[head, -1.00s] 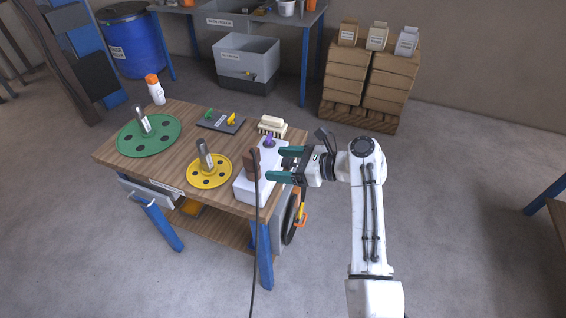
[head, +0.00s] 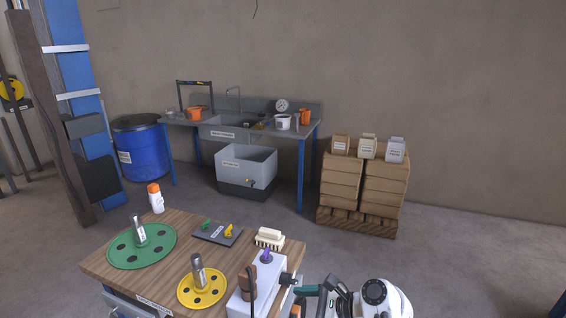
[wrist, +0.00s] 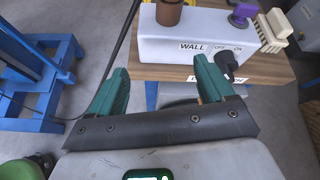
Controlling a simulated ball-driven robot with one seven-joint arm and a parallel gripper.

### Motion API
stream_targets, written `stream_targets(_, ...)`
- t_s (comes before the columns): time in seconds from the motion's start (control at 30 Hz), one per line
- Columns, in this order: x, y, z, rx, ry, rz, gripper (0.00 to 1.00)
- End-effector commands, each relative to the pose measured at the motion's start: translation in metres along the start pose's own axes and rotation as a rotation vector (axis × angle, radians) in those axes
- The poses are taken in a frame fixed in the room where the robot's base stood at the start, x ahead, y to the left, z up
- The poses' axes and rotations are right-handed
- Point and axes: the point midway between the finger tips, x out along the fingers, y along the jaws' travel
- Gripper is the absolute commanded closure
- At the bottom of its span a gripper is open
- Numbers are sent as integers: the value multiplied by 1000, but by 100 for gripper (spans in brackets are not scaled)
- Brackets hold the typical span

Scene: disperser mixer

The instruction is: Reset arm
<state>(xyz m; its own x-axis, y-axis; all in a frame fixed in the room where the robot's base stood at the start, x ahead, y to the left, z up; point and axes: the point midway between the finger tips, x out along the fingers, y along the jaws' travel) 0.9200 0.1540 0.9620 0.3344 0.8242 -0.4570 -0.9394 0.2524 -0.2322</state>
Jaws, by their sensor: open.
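My gripper (head: 309,296) is at the bottom of the head view, right of the white switch box (head: 262,278). In the wrist view my gripper (wrist: 160,78) has its two green fingers spread, with nothing between them. The white box (wrist: 185,32) stands on the table beyond the fingertips, marked WALL and OFF ON. Much of my arm is cut off below the head view.
The wooden table (head: 100,266) holds a green disc (head: 155,252), a yellow disc (head: 190,293), a brush (head: 268,239) and a white bottle (head: 156,198). A black cable (wrist: 122,45) hangs left of the fingers. Open floor lies right of the table.

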Motion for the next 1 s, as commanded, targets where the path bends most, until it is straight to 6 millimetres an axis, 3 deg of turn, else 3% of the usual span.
stream_targets(0.03, -15, 19, -31, -95, 79, 8, 19)
stream_targets(0.2, -72, 87, -110, -486, 339, 120, 19)
stream_targets(0.4, -148, 175, -166, -910, 564, 377, 19)
stream_targets(0.53, -197, 234, -179, -1148, 645, 593, 19)
stream_targets(0.7, -249, 294, -176, -1370, 669, 849, 19)
stream_targets(0.83, -272, 320, -170, -1460, 659, 970, 19)
stream_targets(1.0, -281, 329, -166, -1500, 649, 1022, 19)
